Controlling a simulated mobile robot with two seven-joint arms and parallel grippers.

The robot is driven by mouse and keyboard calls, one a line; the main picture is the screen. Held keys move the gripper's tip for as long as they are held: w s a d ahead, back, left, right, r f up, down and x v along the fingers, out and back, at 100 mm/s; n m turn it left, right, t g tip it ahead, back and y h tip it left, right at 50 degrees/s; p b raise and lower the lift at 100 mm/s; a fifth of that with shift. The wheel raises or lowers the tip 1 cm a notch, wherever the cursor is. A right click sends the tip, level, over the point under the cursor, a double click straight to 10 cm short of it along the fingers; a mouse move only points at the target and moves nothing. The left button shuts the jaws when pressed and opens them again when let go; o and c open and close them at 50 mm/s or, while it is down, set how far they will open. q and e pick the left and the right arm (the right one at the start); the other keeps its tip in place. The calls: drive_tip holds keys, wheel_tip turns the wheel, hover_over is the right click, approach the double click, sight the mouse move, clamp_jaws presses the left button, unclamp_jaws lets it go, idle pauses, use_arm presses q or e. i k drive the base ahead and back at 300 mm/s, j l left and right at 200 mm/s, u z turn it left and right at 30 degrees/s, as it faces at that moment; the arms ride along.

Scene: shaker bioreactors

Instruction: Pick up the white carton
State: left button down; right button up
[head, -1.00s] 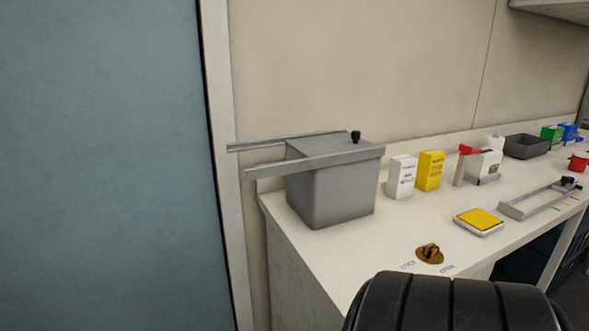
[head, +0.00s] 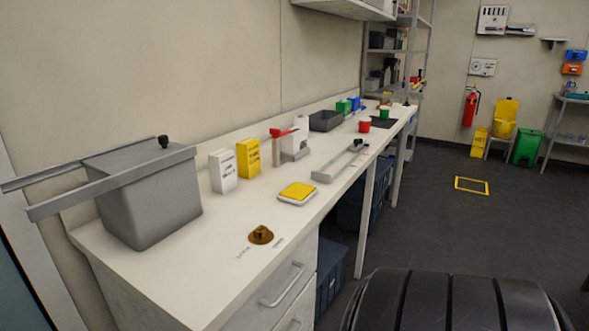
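The white carton (head: 223,171) stands upright on the long white bench (head: 190,268) with dark print on its front. It is between the grey box with two metal rails (head: 150,195) on its left and a yellow carton (head: 248,158) close on its right. Its front and top are in clear view. Neither of my grippers shows in the head view. A black ribbed part at the bottom right appears to be my own.
A brown knob (head: 261,235) and a yellow-topped white device (head: 297,193) sit nearer the bench's front edge. A red-handled white device (head: 294,143) and a metal frame (head: 340,164) stand further right. The bench surface before the carton is clear. Open floor lies right.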

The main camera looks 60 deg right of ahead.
sight(222, 163)
drive_tip(key=z, duration=1.55)
